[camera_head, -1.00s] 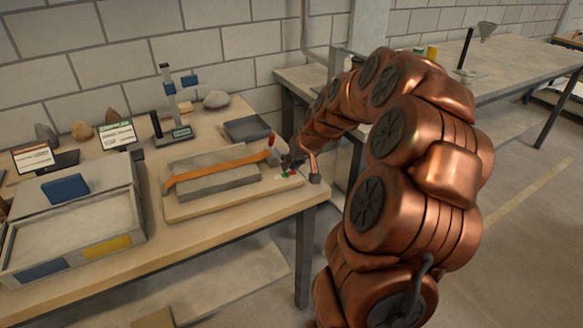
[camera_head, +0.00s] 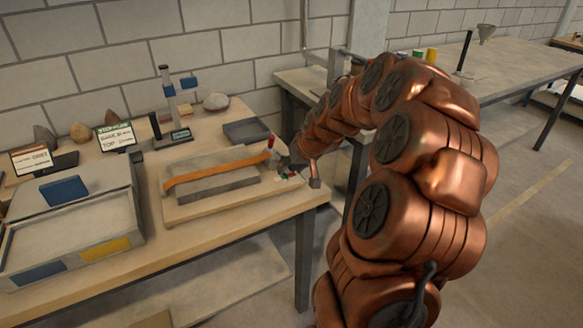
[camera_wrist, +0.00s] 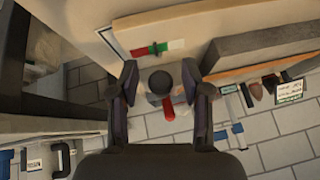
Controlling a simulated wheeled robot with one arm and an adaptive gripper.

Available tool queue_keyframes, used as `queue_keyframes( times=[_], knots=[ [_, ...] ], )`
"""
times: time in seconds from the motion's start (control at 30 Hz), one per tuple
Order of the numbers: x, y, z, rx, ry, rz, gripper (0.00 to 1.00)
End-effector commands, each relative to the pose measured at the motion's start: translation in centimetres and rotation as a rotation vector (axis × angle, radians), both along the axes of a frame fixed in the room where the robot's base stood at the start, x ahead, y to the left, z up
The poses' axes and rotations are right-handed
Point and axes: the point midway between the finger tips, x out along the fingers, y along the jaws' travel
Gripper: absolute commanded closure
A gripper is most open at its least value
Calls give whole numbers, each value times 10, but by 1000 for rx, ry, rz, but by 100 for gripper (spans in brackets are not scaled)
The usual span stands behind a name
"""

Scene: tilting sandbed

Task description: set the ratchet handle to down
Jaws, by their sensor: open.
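The ratchet handle's red grip (camera_head: 270,142) stands up at the right end of an orange strap (camera_head: 218,167), which runs over a grey block on a pale board. In the wrist view the red grip (camera_wrist: 168,107) shows behind a dark round knob (camera_wrist: 160,82). My gripper (camera_head: 292,162) is at the right end of the board, close to the red grip. In the wrist view my gripper (camera_wrist: 160,88) is open, with the knob and red grip between its fingers. I cannot tell whether a finger touches either. The ratchet's body is mostly hidden by my arm.
A red, green and white marked strip (camera_wrist: 155,47) lies on the board beyond my fingers. A dark tray (camera_head: 247,132) and a stand (camera_head: 175,110) are behind the board. A grey box (camera_head: 70,235) stands at the left. A brick wall closes the back.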

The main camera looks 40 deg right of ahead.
Motion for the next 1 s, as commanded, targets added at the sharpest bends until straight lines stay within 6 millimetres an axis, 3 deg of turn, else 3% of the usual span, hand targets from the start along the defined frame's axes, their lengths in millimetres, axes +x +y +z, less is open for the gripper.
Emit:
queue_keyframes(
  times=[0.27,0.8,1.0],
  knots=[
    [-3,-1,8,-2,-4,-1,52],
    [-52,-2,81,-2,-2,-1,52],
    [-63,-2,98,-2,-2,0,52]
  ],
)
